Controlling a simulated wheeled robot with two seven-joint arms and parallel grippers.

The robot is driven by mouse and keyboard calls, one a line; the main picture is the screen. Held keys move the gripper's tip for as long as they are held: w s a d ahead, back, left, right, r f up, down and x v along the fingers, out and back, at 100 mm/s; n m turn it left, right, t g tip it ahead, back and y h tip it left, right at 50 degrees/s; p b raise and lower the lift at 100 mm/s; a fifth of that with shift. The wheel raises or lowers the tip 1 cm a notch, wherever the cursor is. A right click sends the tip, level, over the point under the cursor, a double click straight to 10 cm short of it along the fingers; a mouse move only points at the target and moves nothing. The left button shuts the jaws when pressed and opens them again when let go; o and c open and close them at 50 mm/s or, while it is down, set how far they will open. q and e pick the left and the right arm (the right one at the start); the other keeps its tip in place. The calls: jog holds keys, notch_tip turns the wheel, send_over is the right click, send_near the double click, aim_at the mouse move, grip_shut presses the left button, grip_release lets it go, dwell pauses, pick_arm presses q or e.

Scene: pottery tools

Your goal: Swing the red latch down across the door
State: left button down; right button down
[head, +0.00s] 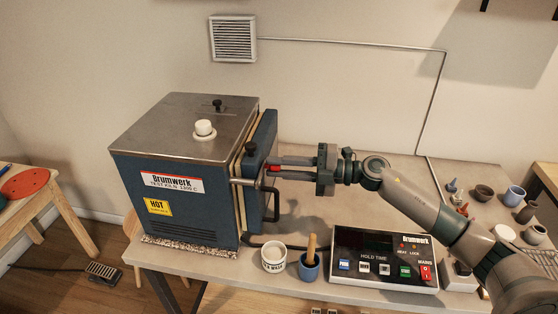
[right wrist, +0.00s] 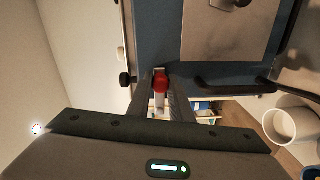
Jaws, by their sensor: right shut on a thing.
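The blue kiln (head: 178,200) stands on the left part of the table, with its thick blue door (head: 262,135) on the right side. The door looks shut or nearly shut against the pale seal; the exact gap is hard to tell. My right gripper (head: 275,168) reaches in from the right and is shut on the red latch's end at the door. In the right wrist view the latch's red knob (right wrist: 161,80) sits between the fingertips. The rest of the latch is mostly hidden by the fingers. A dark door handle (head: 272,205) is just below. My left gripper is not in view.
A white tub (head: 273,258) and a blue cup (head: 309,268) with a wooden tool stand in front of the door. The control box (head: 384,262) lies under my right arm. Several small pots (head: 515,195) stand at the far right.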

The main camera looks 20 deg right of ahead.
jog(key=shift+f, duration=0.2)
jog(key=c, duration=1.6)
grip_release()
jog(key=shift+b+v, duration=4)
jog(key=shift+v, duration=4.7)
jog(key=shift+w, duration=0.1)
jog(key=shift+f, duration=0.1)
